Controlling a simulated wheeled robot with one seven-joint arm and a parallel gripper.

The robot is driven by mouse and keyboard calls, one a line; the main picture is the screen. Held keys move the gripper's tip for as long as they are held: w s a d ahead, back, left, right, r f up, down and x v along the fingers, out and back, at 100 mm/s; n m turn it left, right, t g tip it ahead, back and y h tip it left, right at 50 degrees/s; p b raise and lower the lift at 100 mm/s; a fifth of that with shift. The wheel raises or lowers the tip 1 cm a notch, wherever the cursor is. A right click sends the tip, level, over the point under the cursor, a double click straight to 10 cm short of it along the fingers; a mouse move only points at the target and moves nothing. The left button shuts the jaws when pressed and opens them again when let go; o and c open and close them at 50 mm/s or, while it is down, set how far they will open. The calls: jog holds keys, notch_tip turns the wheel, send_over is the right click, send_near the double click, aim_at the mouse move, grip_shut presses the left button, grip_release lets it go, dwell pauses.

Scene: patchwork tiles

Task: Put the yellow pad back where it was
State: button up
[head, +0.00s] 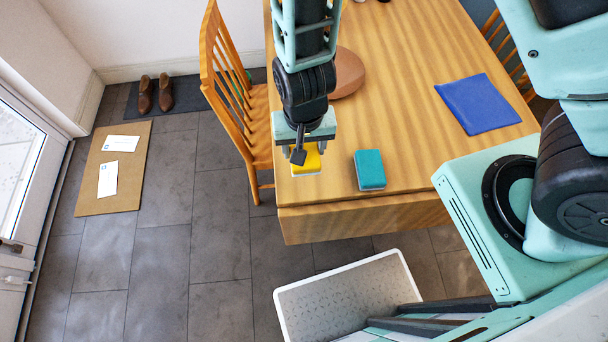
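The yellow pad (309,163) is at the front left corner of the wooden table, with a pale lower edge. My gripper (303,152) is directly above it and hides its back part. A dark finger overlaps the pad's left side. I cannot tell whether the fingers are closed on the pad, or whether the pad touches the table. A teal pad (370,169) lies to the right, near the table's front edge.
The wooden table (420,130) also bears a blue cloth or folder (478,104) and a round brown object (346,73). A wooden chair (232,85) stands at its left. A white-rimmed tray (283,308) is below the front edge. A mat (125,185) holds envelopes.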

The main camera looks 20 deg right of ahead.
aim_at(304, 183)
jog(key=shift+s+a+f, duration=0.15)
jog(key=shift+s+f, duration=0.05)
jog(key=shift+s, duration=0.3)
jog(key=shift+s+a+f, duration=0.1)
jog(key=shift+s+f, duration=0.05)
jog(key=shift+s, duration=0.3)
notch_tip(304, 183, down, 4)
jog(key=shift+f, duration=2.45)
jog(key=o, duration=0.9)
